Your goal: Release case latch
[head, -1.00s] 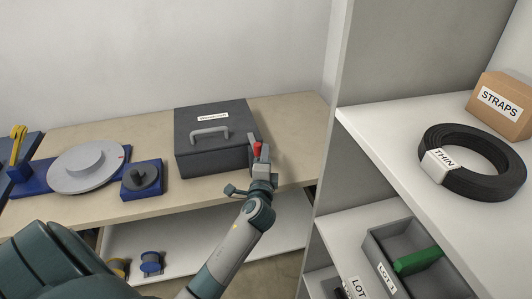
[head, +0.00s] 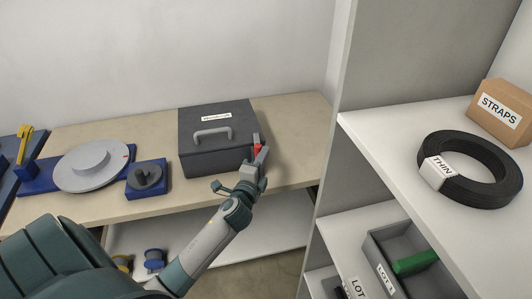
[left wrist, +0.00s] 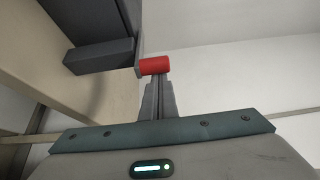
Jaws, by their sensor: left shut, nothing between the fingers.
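The dark grey case (head: 190,143) sits on the workbench with its lid down, a light grey handle (head: 211,135) and a white label on it. Its red latch (head: 258,149) is at the right front side of the case. In the left wrist view the red latch (left wrist: 154,66) is a short red cylinder beside the dark case (left wrist: 95,50). My left gripper (head: 258,157) is shut and empty; its fingertips (left wrist: 158,82) are right at the latch, and I cannot tell whether they touch it. My right gripper is not in view.
A blue-based turntable (head: 92,168) and a small blue block with a dark knob (head: 147,178) stand left of the case. At right, a shelf (head: 375,140) holds a black cable coil (head: 495,170) and a STRAPS box (head: 502,108). The bench right of the case is clear.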

